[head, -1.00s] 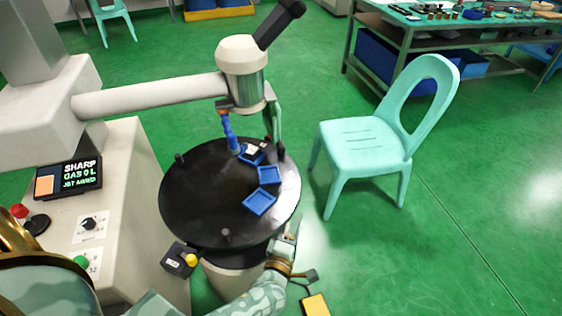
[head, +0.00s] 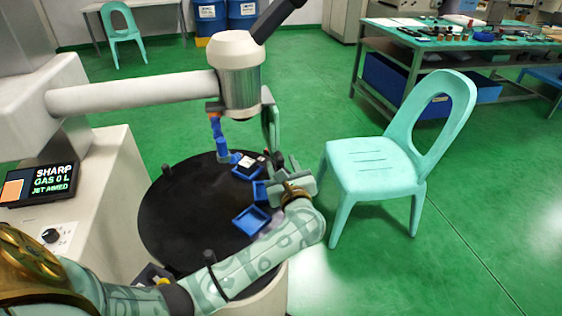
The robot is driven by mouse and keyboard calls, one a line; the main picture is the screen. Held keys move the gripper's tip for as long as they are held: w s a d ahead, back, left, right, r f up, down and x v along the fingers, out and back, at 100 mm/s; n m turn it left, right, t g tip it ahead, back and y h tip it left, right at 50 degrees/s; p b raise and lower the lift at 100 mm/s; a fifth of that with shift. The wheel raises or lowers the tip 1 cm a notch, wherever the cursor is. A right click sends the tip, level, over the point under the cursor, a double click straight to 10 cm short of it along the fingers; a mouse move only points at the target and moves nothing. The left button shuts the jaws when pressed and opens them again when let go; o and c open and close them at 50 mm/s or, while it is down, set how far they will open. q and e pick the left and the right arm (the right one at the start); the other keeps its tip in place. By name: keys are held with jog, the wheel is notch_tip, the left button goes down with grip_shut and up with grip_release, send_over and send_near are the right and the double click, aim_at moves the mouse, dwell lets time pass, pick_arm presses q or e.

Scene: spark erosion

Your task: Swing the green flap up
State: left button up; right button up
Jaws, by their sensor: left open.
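The green flap (head: 270,122) hangs down beside the right side of the machine's silver and white head (head: 238,85), above the dark round table. My left gripper (head: 279,170) is open and stands just below and to the right of the flap, over the table's right edge. A gap seems to show between gripper and flap, but I cannot tell the depth. The gripper partly hides a blue tray behind it. My right gripper is not in view.
The round black table (head: 180,218) carries small blue trays (head: 250,219) and upright posts. A blue and orange nozzle (head: 217,135) hangs above it. A mint chair (head: 370,170) stands close to the right. A control panel (head: 42,184) is at left.

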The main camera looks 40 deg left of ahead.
aim_at(281, 162)
pick_arm(q)
jog(key=shift+b+x, duration=0.3)
jog(key=shift+x, duration=1.45)
grip_shut()
